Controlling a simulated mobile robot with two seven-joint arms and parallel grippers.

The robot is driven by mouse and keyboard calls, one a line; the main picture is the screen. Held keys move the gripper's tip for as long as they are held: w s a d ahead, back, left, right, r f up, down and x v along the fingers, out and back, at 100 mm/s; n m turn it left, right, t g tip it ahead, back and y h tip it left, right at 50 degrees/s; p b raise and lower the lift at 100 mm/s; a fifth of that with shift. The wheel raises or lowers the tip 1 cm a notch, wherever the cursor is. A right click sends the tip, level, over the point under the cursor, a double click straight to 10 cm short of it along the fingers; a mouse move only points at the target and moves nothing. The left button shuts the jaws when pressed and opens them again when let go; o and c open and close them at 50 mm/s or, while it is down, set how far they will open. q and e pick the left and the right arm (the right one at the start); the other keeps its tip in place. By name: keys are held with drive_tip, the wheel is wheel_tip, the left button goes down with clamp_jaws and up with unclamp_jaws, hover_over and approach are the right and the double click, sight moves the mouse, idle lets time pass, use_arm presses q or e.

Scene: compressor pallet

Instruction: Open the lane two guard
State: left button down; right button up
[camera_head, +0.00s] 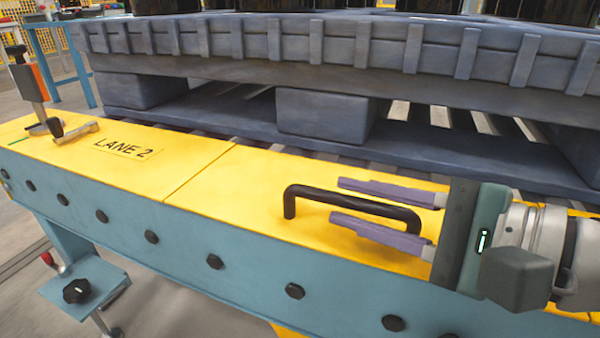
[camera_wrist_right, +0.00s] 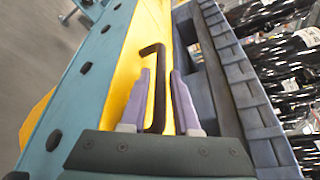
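The yellow lane cover (camera_head: 230,190) lies flat along the top of the blue conveyor side rail, with "LANE 2" printed on its left part and a thin seam crossing it. A black bar handle (camera_head: 300,190) stands on the cover right of the seam. My right gripper (camera_head: 336,201) is open, its two purple fingers on either side of the handle bar. In the right wrist view the handle (camera_wrist_right: 153,75) runs between the spread fingers (camera_wrist_right: 160,75), closer to the left finger; whether it touches is unclear. My left gripper is not in view.
A large blue-grey pallet (camera_head: 330,65) stands on rollers just behind the cover, carrying dark cylindrical units. An orange and grey lever clamp (camera_head: 32,85) sits at the cover's left end. A black knob (camera_head: 77,291) is on a bracket at lower left.

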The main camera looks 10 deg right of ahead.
drive_tip(key=shift+w+a+f, duration=0.1)
drive_tip(key=shift+w+a, duration=0.25)
drive_tip(key=shift+w, duration=0.05)
drive_tip(key=shift+c, duration=0.2)
clamp_jaws()
idle(1.0)
